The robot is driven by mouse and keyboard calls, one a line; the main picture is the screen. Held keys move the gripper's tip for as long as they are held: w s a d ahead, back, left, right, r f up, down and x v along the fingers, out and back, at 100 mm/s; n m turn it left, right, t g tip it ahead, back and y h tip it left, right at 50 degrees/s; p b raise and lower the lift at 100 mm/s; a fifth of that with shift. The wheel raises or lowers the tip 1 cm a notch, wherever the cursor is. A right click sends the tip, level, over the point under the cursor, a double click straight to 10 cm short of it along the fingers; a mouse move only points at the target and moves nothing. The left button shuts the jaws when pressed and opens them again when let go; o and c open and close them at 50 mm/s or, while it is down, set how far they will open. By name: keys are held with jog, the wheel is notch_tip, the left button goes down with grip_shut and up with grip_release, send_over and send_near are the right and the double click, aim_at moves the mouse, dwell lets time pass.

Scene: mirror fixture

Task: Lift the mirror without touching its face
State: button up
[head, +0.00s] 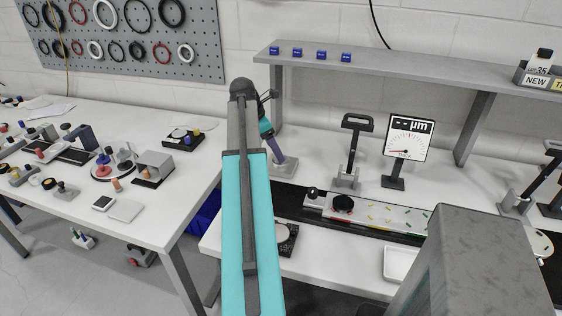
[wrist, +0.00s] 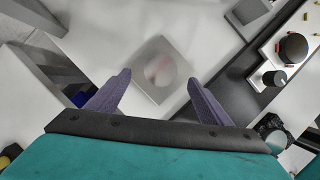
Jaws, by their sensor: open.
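My gripper (head: 275,156) hangs over the back of the bench, pointing down at a small grey square block (head: 284,168). In the wrist view my gripper (wrist: 158,82) is open, with its two purple fingers apart and nothing held. The square block (wrist: 148,94) lies between and beyond the fingertips. A round, pale face with a blurred reddish patch, apparently the mirror (wrist: 160,70), sits on it. The fingers appear apart from it; the exact height gap cannot be told. In the head view the mirror is not clearly distinguishable.
A long stage with a dark red-topped knob (head: 343,204) stands to the right. A lever stand (head: 353,150) and a µm gauge (head: 407,137) are behind it. A shelf (head: 400,66) runs above the bench. A white tray (head: 400,264) lies at the front.

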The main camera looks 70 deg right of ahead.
jog(key=shift+p+x, duration=0.6)
jog(key=shift+x, duration=1.75)
jog(key=shift+a, duration=0.15)
jog(key=c, duration=1.3)
jog(key=shift+w+r, duration=0.1)
jog(key=shift+r, duration=0.05)
jog(key=shift+r+b, duration=0.55)
jog(key=shift+r, duration=1.05)
jog(key=a+b, duration=0.1)
jog(key=a, duration=0.4)
jog(key=s+a+r+b, duration=0.1)
jog(key=a, duration=1)
jog(key=shift+s+r+b, duration=0.25)
jog(key=shift+b, duration=0.15)
